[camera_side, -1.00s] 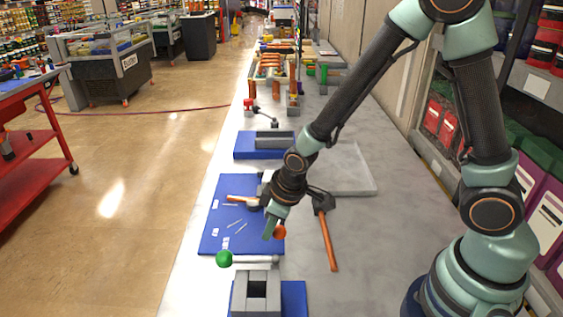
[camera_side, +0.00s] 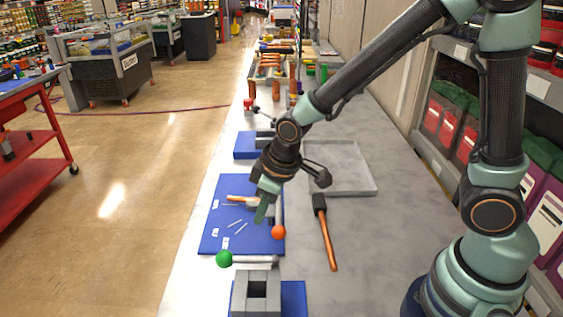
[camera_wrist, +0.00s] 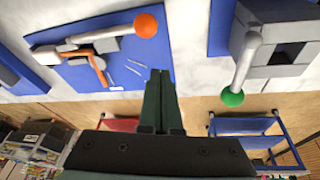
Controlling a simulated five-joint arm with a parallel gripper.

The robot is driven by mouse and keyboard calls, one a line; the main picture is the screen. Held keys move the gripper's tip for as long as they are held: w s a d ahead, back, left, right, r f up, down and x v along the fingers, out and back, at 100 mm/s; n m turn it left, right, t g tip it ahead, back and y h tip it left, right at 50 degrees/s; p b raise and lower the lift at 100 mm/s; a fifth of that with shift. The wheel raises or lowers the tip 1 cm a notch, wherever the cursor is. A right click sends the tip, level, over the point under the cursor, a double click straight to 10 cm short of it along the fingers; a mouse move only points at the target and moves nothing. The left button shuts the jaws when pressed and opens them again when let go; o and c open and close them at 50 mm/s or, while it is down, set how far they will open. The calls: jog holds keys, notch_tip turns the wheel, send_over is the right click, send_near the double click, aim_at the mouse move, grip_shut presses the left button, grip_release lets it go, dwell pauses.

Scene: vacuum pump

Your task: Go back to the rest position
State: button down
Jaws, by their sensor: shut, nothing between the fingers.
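My gripper (camera_side: 264,211) hangs over the blue mat (camera_side: 212,238) in the side view, with its fingers pointing down and together. In the wrist view the fingers (camera_wrist: 158,80) are pressed side by side with nothing between them. An orange ball (camera_side: 279,233) on a grey rod lies at the mat's right edge, close to the fingers but apart from them in the wrist view (camera_wrist: 146,25). The arm partly hides the rod and the mat's far part in the side view.
A green-ball rod (camera_side: 224,259) lies by a grey block (camera_side: 256,289) at the front. Bare table lies on the right; a back blue mat holds another grey block.

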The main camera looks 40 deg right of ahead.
jog(key=s+d+r+m+t, duration=0.1)
jog(key=s+d+r+m, duration=0.2)
jog(key=d+r, duration=0.3)
jog(key=s+d+r+m+t+h, duration=0.1)
jog(key=s+d+r+m, duration=0.2)
jog(key=s+d+r, duration=0.2)
notch_tip(320, 180, up, 4)
jog(key=shift+s+d+f, duration=0.1)
jog(key=shift+s+d, duration=0.25)
jog(key=shift+d, duration=0.15)
